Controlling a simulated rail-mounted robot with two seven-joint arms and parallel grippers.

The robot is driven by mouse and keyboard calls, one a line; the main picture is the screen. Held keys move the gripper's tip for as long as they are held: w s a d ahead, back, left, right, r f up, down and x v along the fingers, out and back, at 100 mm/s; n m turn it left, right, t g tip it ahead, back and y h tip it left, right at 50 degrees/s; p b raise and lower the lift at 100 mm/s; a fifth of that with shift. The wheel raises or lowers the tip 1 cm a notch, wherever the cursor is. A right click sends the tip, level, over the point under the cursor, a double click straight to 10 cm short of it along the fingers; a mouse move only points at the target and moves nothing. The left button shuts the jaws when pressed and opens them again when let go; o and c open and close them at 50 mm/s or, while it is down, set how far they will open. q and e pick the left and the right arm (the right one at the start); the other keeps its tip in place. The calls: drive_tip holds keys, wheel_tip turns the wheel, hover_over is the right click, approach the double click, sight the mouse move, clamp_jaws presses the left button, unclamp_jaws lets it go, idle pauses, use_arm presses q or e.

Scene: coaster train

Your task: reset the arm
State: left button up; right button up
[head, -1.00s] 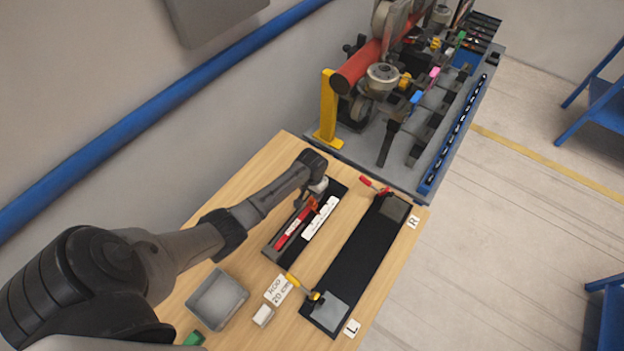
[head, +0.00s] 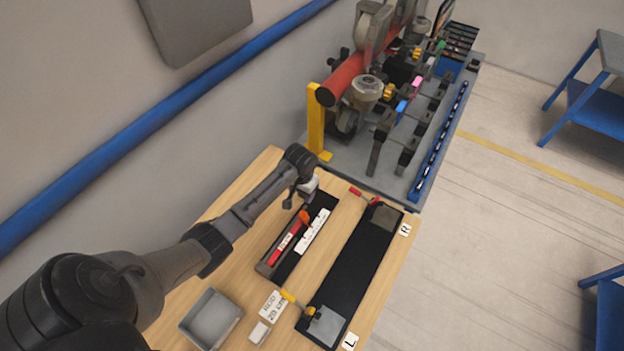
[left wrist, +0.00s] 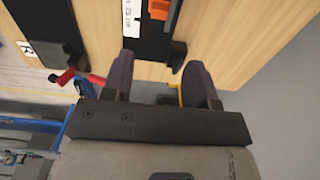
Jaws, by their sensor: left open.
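My left gripper (head: 302,205) hangs above the far end of the black tray (head: 322,204) on the wooden table in the head view. In the left wrist view its two dark fingers (left wrist: 160,78) stand apart with nothing between them, so it is open and empty. Below it in that view are the wood table top, an orange piece (left wrist: 159,9) and a white labelled strip (left wrist: 132,14). My left arm reaches in from the lower left of the head view. My right gripper is not in view.
A long black board (head: 352,262) with a red-handled clamp (head: 364,196) and a yellow-handled clamp (head: 297,302) lies right of the tray. A grey bin (head: 211,318) stands at the near left. A machine with a red cylinder (head: 352,75) stands beyond the table.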

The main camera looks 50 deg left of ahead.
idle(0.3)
use_arm(q)
drive_tip(key=w+d+r+m+t+y, duration=0.1)
drive_tip(key=w+d+r+m+t, duration=0.15)
drive_tip(key=r, duration=0.45)
drive_tip(key=w+d+r+m+t+y, duration=0.1)
drive_tip(key=w+d+r+t+y, duration=0.15)
drive_tip(key=r, duration=0.45)
drive_tip(key=s+d+r+m+t+h+p, duration=0.1)
drive_tip(key=s+d+r+m+t, duration=0.15)
drive_tip(key=s+d, duration=0.35)
drive_tip(key=s+d+f+g+h+p, duration=0.1)
drive_tip(key=s+d+f, duration=0.1)
drive_tip(key=s, duration=0.6)
drive_tip(key=s+d+f+g+p, duration=0.1)
drive_tip(key=s+d+f, duration=0.1)
drive_tip(key=s+d, duration=0.3)
drive_tip(key=s+d+f+g+h+p, duration=0.1)
drive_tip(key=s+d+f+g, duration=0.1)
drive_tip(key=s, duration=1)
drive_tip(key=shift+s+d+f+n+h+p, duration=0.15)
drive_tip(key=shift+d+f+n+h+p, duration=0.25)
drive_tip(key=shift+d, duration=0.45)
